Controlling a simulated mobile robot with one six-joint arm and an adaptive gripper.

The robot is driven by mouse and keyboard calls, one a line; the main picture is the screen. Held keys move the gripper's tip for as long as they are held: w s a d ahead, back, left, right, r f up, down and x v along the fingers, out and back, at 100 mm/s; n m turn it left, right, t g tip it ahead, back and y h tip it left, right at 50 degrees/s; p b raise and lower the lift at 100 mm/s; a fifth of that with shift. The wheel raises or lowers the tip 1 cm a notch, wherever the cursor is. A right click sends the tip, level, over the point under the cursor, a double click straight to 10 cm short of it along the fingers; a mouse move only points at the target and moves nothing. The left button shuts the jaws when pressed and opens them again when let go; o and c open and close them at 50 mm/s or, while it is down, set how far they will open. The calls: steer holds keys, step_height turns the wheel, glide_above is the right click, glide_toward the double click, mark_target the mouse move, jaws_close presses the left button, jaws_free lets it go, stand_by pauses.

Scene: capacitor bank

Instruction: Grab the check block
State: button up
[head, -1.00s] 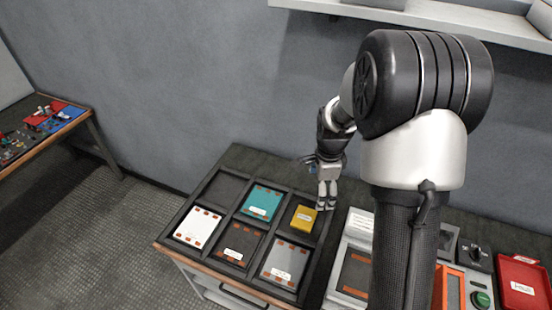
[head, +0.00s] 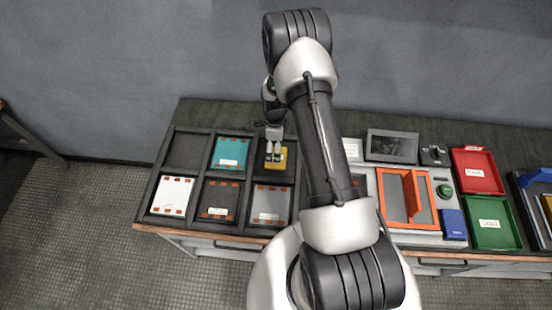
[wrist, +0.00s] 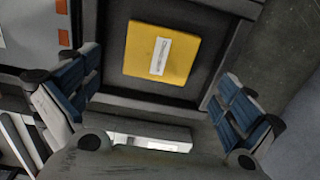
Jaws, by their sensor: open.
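The yellow block (head: 283,163), which I take to be the check block, lies flat in the back right compartment of the black sorting tray (head: 150,190). In the wrist view the yellow block (wrist: 162,53) carries a white label too small to read surely. My gripper (head: 274,158) is open and empty, pointing down over that compartment. In the wrist view the blue-padded fingers (wrist: 160,88) are spread wide, with the block beyond them and between their lines. I see no contact. In the head view the fingers cover part of the block.
Other compartments hold a teal plate (head: 231,153), a white plate (head: 173,195), a dark plate (head: 218,200) and a grey plate (head: 270,204); the back left one is empty. To the right are an orange-framed fixture (head: 405,197), a red tray (head: 477,171) and a green tray (head: 491,221).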

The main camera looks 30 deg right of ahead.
mark_target(283, 151)
steer(key=shift+d+f, duration=0.15)
steer(key=shift+f, duration=3)
steer(key=shift+s, duration=0.1)
steer(key=c, duration=1.2)
steer(key=shift+r, duration=0.1)
steer(key=shift+c, duration=0.2)
